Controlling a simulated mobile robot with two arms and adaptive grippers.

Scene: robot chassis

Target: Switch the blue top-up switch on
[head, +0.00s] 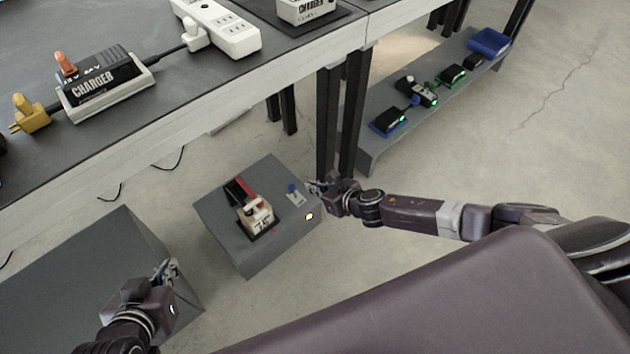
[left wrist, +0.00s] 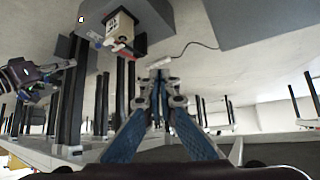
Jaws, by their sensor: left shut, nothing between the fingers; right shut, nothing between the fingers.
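The blue switch (head: 291,188) is a small blue toggle on a pale plate on top of a grey box (head: 222,240). I cannot tell its position for sure. My left gripper (head: 172,268) is shut and empty, lower left of the box, over a larger grey box. It also shows in the left wrist view (left wrist: 160,66), below the grey box with the switch.
A cream device with a red part (head: 255,213) stands on the same box, left of the switch. The larger grey box (head: 100,255) is at lower left. The workbench (head: 190,100) with a charger (head: 105,85) lies behind; its dark legs (head: 340,115) rise near my right gripper.

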